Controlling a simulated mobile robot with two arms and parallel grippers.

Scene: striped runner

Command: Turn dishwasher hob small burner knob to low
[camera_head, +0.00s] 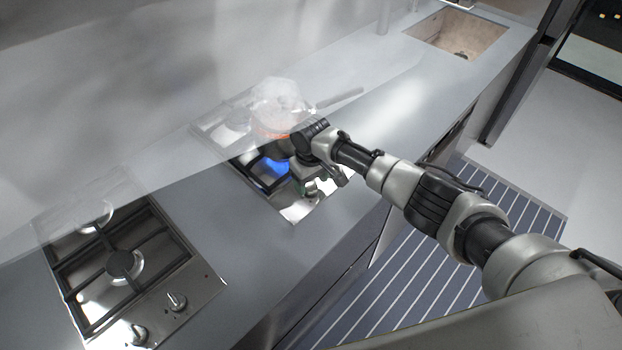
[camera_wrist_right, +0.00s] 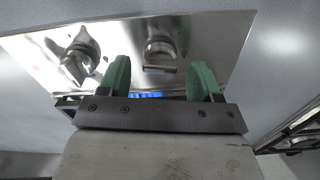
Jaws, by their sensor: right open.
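The hob in question (camera_head: 293,212) is a steel two-burner hob set in the counter, with a blue flame (camera_head: 275,167) lit under my right arm. My right gripper (camera_head: 312,187) is over the front strip of this hob and partly hides the knobs. In the right wrist view, my right gripper (camera_wrist_right: 160,82) is open, with two green fingers apart. One knob (camera_wrist_right: 159,50) shows beyond and between the fingertips. A second knob (camera_wrist_right: 83,52) stands to the left, outside the left finger. I cannot tell which knob serves the small burner. My left gripper is out of view.
A pot (camera_head: 275,112) with orange contents and a long handle (camera_head: 341,98) sits at the back of the lit hob. Another hob (camera_head: 128,265) with black grates and two knobs is at the left. A sink (camera_head: 458,33) is at the far right. A striped runner (camera_head: 440,255) covers the floor.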

